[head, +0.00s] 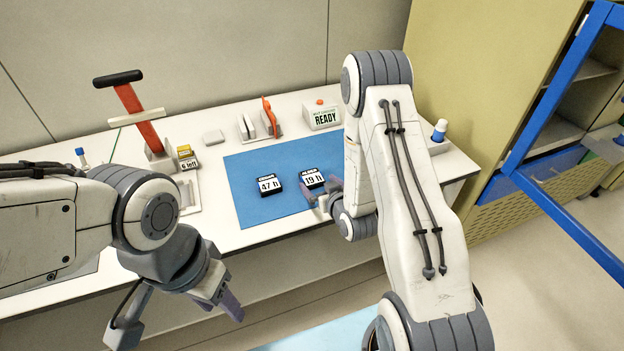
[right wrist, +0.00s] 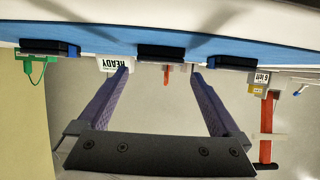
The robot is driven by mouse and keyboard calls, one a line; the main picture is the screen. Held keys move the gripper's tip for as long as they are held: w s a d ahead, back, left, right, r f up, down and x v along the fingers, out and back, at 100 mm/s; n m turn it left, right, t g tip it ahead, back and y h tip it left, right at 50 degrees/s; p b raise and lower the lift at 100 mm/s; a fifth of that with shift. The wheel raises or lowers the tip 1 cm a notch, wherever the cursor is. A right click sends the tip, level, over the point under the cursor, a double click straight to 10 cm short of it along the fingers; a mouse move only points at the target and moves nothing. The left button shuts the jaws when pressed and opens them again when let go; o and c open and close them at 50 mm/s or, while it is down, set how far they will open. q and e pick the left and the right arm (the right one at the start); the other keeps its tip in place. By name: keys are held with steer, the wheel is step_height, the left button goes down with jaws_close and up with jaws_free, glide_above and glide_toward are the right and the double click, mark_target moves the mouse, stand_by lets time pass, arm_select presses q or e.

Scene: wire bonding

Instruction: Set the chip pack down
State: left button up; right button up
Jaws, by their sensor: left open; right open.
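Two dark chip packs with white labels lie on the blue mat (head: 252,203): the 47 h pack (head: 269,185) on the left and the 19 h pack (head: 312,178) on the right. My right gripper (head: 323,197) is open, low over the mat by the front right side of the 19 h pack. In the right wrist view, which is upside down, a dark pack (right wrist: 165,52) rests on the mat in line with the gap between my open fingers (right wrist: 161,75). Another dark pack (right wrist: 50,47) there seems hidden behind my arm in the head view. My left gripper (head: 222,297) is open and empty before the table.
A READY box (head: 325,115) stands behind the mat, beside an orange-handled tool (head: 269,115) and white slotted blocks. A red lever press (head: 138,115) and a yellow "6 left" box (head: 187,158) stand left. A blue-capped bottle (head: 439,131) is at the right end.

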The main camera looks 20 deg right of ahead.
mark_target(312, 177)
steer(key=x, duration=0.4)
steer(key=shift+w+f+p, duration=0.15)
steer(key=shift+f+p, duration=0.1)
steer(key=shift+p, duration=0.15)
steer(key=c, duration=1.4)
steer(key=shift+r, duration=0.1)
